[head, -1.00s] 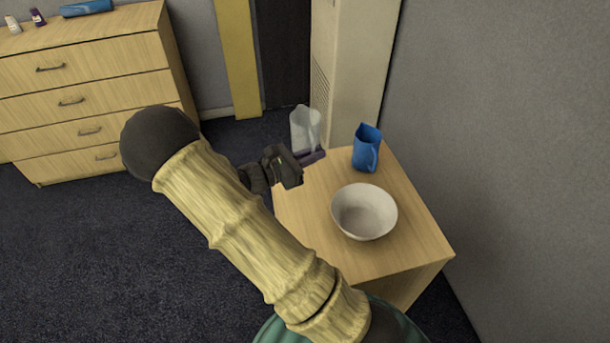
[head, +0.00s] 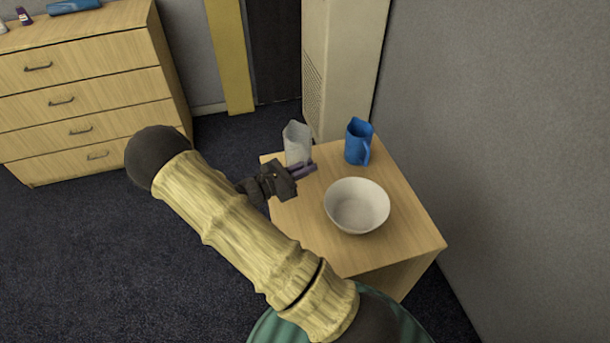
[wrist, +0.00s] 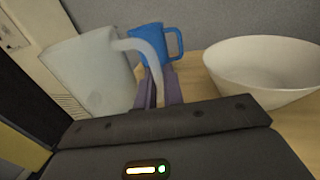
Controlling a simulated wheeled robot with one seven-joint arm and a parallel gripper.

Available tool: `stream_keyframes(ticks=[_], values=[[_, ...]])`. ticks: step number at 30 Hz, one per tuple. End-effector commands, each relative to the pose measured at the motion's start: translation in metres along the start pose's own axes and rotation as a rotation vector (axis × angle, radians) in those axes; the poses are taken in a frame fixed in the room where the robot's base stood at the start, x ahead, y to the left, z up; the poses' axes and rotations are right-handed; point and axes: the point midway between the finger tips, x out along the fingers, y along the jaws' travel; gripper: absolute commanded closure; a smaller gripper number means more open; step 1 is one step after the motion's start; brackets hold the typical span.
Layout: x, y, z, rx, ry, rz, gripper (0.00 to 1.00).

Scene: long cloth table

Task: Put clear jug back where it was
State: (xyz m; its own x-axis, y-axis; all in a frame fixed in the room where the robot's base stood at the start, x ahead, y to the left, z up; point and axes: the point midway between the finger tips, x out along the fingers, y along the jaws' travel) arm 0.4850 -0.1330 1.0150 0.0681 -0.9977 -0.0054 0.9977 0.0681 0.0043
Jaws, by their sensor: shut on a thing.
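The clear jug (head: 297,142) is at the far left corner of the small wooden table (head: 395,245) in the head view. My gripper (head: 306,168) is shut on it from the near side. In the wrist view, the purple fingers (wrist: 160,90) close around the handle of the clear jug (wrist: 90,72), and its body stands left of them. The jug looks upright. I cannot tell whether its base touches the tabletop, as the gripper hides its lower part.
A blue jug (head: 357,143) stands right of the clear jug, close to it. A white bowl (head: 357,206) sits nearer on the same table. A grey wall (head: 500,150) runs along the right. A wooden drawer chest (head: 85,85) is at the far left.

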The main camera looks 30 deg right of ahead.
Motion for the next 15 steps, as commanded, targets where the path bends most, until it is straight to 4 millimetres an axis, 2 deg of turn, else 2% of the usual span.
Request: stream_keyframes(ticks=[7, 15], values=[[0.0, 0.0, -0.03, 0.0, -0.001, 0.0, 1.0], [0.0, 0.0, -0.033, 0.002, -0.001, 0.0, 1.0]])
